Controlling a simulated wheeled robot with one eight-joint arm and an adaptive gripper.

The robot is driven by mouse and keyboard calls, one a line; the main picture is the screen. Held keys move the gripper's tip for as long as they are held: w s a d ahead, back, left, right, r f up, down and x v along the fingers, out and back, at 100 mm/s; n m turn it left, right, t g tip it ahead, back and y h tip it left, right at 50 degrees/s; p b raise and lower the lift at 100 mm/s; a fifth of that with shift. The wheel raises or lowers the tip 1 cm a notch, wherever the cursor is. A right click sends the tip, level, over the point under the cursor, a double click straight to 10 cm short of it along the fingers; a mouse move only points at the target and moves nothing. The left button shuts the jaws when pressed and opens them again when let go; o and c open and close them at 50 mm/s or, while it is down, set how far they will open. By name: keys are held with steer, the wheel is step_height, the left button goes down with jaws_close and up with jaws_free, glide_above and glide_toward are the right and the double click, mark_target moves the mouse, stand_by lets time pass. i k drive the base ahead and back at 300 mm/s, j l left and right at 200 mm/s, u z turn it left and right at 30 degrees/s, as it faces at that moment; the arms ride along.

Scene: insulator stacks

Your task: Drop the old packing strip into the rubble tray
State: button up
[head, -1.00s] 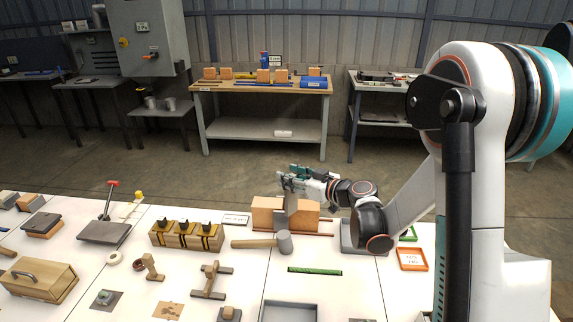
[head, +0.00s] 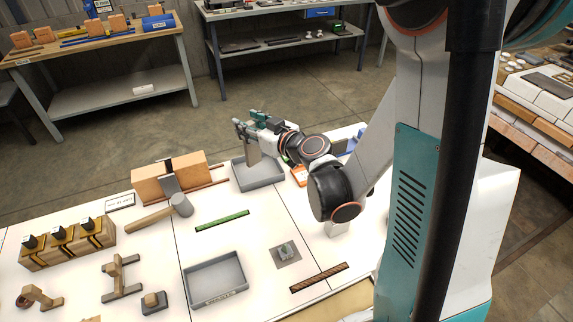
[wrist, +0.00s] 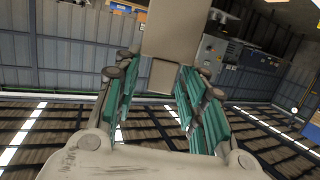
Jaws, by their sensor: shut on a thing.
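My gripper (head: 254,127) is shut on a flat tan-grey strip, which I take to be the old packing strip (head: 253,150). In the head view the strip hangs down from the fingers, over the grey tray (head: 262,184) at the back of the white table. I take this tray to be the rubble tray. I cannot tell whether the strip's lower end is inside the rim or above it. In the wrist view the strip (wrist: 178,35) sits between the teal-padded fingers (wrist: 160,85).
An orange-brown block (head: 190,172) with a dark slot stands left of the tray, with a mallet (head: 180,205) before it. A green strip (head: 222,220), a second grey tray (head: 217,300) and a dark brown strip (head: 318,277) lie nearer.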

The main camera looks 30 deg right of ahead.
mark_target(260, 171)
steer(key=l+z, duration=0.3)
steer(key=l, duration=0.2)
steer(key=i+l+z, duration=0.1)
steer(key=l+z, duration=0.25)
steer(key=l, duration=0.55)
steer(key=i+l, duration=0.1)
steer(key=l, duration=0.25)
